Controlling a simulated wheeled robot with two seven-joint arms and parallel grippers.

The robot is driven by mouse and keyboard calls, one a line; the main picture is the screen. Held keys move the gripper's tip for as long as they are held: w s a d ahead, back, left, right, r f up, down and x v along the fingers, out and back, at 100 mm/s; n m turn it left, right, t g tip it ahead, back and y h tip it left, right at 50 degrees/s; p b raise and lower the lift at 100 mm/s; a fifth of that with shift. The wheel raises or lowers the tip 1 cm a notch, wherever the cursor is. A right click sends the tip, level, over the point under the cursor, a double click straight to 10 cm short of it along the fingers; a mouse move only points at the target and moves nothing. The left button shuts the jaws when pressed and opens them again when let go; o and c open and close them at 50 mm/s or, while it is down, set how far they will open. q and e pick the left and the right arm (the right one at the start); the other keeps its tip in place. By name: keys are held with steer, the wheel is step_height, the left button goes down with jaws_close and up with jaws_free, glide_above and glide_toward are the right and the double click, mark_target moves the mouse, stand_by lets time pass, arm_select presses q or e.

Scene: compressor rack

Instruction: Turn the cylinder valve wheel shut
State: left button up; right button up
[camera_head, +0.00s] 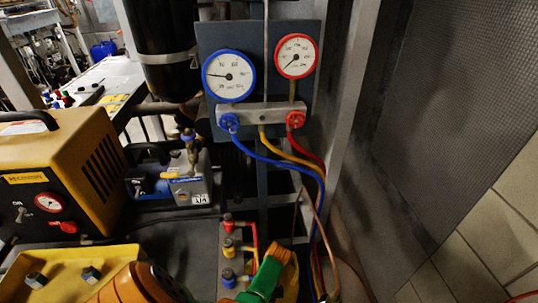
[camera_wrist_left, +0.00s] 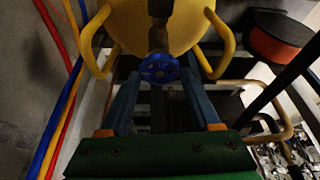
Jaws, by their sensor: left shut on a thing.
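The blue cylinder valve wheel (camera_wrist_left: 159,68) shows in the left wrist view, in front of a yellow cylinder (camera_wrist_left: 130,28) with yellow bent handles on both sides. My left gripper (camera_wrist_left: 160,76) is shut on this wheel, one finger on each side of its rim. In the head view only the green part of my left gripper (camera_head: 264,279) shows at the bottom edge; its fingertips and the valve wheel cannot be made out there. My right gripper is in neither view.
A gauge manifold (camera_head: 264,117) with blue and red knobs hangs above, its blue, yellow and red hoses (camera_head: 318,215) running down close to my left gripper. A yellow machine (camera_head: 60,175) stands at left. A mesh panel (camera_head: 450,110) closes off the right.

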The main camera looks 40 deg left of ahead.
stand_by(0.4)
arm_select(q)
steer(key=o, duration=1.4)
steer(key=shift+r, duration=0.1)
steer(key=p+v, duration=0.3)
steer(key=v, duration=0.4)
steer(key=shift+s+p, duration=0.1)
steer(key=shift+p, duration=0.2)
